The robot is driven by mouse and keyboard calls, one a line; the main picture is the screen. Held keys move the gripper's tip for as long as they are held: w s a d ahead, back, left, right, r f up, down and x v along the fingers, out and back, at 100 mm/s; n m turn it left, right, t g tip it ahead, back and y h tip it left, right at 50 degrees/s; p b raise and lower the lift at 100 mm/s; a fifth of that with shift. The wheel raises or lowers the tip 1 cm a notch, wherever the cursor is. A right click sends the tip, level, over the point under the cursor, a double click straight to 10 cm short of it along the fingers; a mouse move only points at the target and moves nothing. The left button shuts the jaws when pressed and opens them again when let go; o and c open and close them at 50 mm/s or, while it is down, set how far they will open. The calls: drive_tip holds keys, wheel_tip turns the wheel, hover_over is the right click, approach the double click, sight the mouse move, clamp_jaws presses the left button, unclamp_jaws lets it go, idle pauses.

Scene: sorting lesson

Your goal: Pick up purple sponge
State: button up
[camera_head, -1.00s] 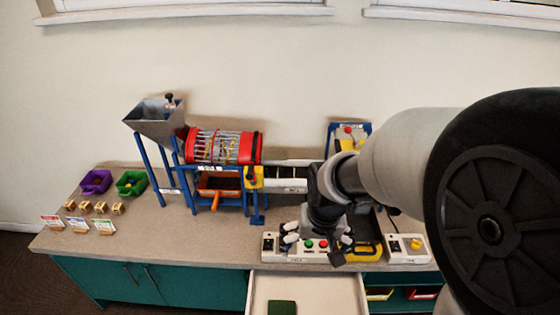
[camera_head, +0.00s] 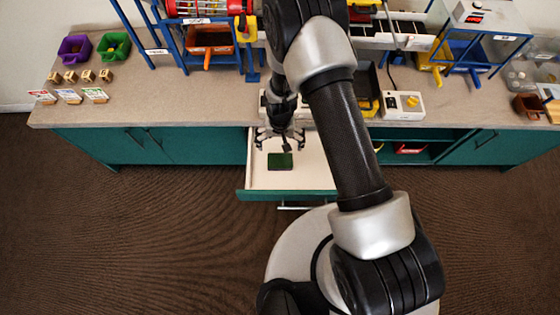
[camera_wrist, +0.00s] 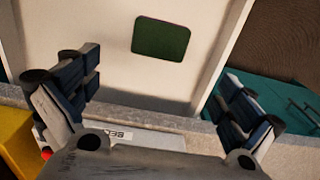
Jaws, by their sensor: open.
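A dark green rectangular pad (camera_head: 280,160) lies flat in the open white drawer (camera_head: 308,178). In the wrist view the pad (camera_wrist: 161,39) shows a green top with a thin purplish rim, so it looks like the sponge seen from its green side. My gripper (camera_head: 281,143) is open and empty, pointing down over the back part of the drawer near the counter edge. In the wrist view my spread fingers (camera_wrist: 160,98) stand to the left and right, and the pad lies beyond them, apart from both. Its underside is hidden.
The counter (camera_head: 180,98) edge and a control box (camera_wrist: 150,138) lie close under my gripper. The drawer's walls and teal front (camera_head: 290,195) surround the pad. A purple bin (camera_head: 75,48) and green bin (camera_head: 114,46) stand at the far left. The drawer floor beside the pad is bare.

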drive_tip(key=b, duration=0.2)
hover_over(280, 160)
wheel_tip(280, 160, down, 8)
drive_tip(key=shift+w+r, duration=0.1)
drive_tip(key=shift+r, duration=0.1)
wheel_tip(280, 160, down, 5)
drive_tip(key=shift+f+b, duration=0.1)
drive_tip(key=shift+b, duration=0.8)
drive_tip(key=c, duration=0.7)
drive_tip(key=shift+r, duration=0.2)
wheel_tip(280, 160, up, 20)
drive_tip(key=p, duration=0.5)
drive_tip(key=shift+f, duration=0.1)
